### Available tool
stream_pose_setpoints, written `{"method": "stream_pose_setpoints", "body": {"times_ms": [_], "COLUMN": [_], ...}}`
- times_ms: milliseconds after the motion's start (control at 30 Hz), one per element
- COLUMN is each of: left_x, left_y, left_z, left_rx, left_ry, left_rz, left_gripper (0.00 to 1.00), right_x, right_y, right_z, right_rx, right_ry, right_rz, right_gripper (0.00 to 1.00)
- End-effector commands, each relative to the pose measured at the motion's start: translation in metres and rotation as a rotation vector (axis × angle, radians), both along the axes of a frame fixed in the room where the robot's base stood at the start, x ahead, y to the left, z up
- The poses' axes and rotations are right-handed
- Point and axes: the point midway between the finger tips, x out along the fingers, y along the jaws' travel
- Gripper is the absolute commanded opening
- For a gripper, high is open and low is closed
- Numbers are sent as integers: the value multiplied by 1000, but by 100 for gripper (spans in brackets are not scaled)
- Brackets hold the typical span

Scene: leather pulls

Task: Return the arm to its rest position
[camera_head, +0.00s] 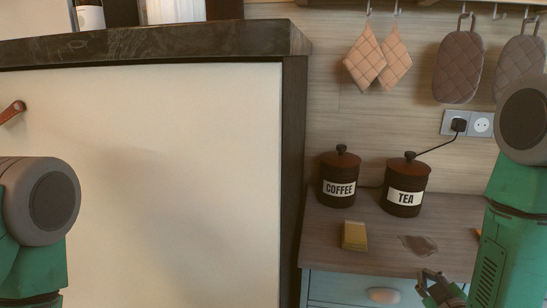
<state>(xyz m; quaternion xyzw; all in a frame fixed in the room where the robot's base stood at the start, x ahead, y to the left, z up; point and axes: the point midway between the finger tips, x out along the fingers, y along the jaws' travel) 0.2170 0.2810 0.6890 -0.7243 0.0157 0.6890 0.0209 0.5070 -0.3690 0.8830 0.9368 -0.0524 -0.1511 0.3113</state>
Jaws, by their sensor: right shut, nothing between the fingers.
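My right gripper (432,285) shows at the lower right, in front of the wooden counter's front edge. It is small and dark, and its fingers are shut with nothing between them. My right arm, green and grey, comes down the right edge of the view. My left arm shows only as a green and grey part at the lower left; its gripper is out of view. A brown leather pull (12,112) is on the cream cabinet front (170,180) at the far left, apart from both arms.
A wooden counter (333,240) holds a coffee canister (339,180), a tea canister (405,187), a yellow block (354,236) and a dark flat patch (418,244). A blue drawer with a pale handle (383,295) is below. Pot holders (365,57) and mitts (459,67) hang above.

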Motion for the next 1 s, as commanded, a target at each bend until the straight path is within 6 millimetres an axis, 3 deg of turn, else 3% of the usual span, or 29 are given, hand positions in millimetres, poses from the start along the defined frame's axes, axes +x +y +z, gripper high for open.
{"method": "stream_pose_setpoints", "body": {"times_ms": [33,100,200,333,400,500,600,700,1000], "left_x": [0,0,0,0,0,0,0,0,0], "left_y": [0,0,0,0,0,0,0,0,0], "left_z": [0,0,0,0,0,0,0,0,0], "left_rx": [0,0,0,0,0,0,0,0,0], "left_ry": [0,0,0,0,0,0,0,0,0], "left_rz": [0,0,0,0,0,0,0,0,0], "left_gripper": [40,40,40,40,40,40,40,40,40], "right_x": [-17,-47,-102,-180,-218,-259,-283,-293,-293], "right_y": [12,29,50,70,78,84,86,87,87], "right_z": [-30,-71,-122,-167,-181,-191,-194,-195,-195], "right_rx": [65,172,308,433,475,509,524,528,529], "right_ry": [107,273,514,802,930,1064,1139,1167,1168], "right_rz": [10,4,-39,-137,-196,-271,-320,-341,-342], "right_gripper": [0,0,0,0,0,0,0,0,0]}}
